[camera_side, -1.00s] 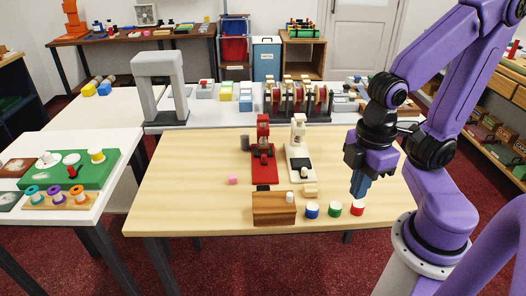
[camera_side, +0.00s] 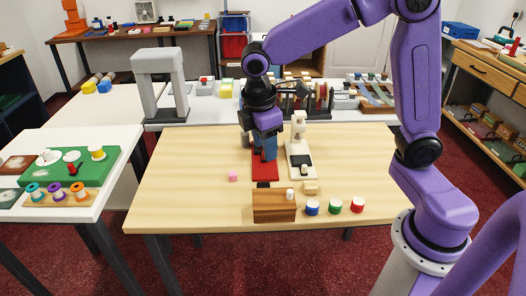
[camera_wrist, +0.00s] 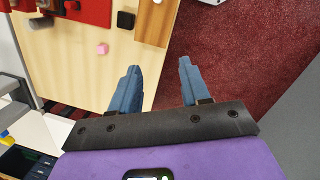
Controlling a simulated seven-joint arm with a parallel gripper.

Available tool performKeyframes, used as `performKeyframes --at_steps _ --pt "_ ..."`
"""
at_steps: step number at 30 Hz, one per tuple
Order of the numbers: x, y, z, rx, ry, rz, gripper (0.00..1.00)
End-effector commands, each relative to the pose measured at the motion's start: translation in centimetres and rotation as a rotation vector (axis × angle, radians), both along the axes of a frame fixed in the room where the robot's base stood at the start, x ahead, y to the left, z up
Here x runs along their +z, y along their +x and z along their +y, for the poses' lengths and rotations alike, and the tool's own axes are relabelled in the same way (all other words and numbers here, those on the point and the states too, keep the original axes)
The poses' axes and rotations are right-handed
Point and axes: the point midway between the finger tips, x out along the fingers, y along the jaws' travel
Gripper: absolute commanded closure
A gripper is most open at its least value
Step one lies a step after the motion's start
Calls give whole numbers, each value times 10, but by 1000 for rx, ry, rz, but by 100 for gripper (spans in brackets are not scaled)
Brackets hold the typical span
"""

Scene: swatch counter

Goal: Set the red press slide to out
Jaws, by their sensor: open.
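The red press (camera_side: 264,176) stands on the wooden table in the side view, left of the white press (camera_side: 300,172). My gripper (camera_side: 264,154) hangs over the red press and hides most of its upper part and its slide. Only the front of the red base shows clearly, so I cannot tell the slide's position. In the wrist view part of the red base (camera_wrist: 95,12) shows at the top left, cut by the frame edge. The blue fingers of my gripper (camera_wrist: 158,66) are apart there, with nothing between them.
A black block (camera_side: 263,185) is at the front end of the red base. A brown wooden block (camera_side: 273,207) stands in front. A pink cube (camera_side: 233,177) lies to the left. Blue (camera_side: 312,208), green (camera_side: 334,206) and red (camera_side: 357,205) round pieces stand front right. The table's left part is clear.

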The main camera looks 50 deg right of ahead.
Motion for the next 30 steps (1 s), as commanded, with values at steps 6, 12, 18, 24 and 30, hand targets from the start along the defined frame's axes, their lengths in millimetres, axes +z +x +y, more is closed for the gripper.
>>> performKeyframes --at_steps 6,12,18,24,30 --pt "-18 95 -28 18 -87 42 54" --pt "-42 164 -78 31 -157 101 54" --pt "-62 200 -123 38 -198 154 54" --pt "-70 210 -141 43 -211 174 54" --pt "-89 207 -149 41 -211 177 54"
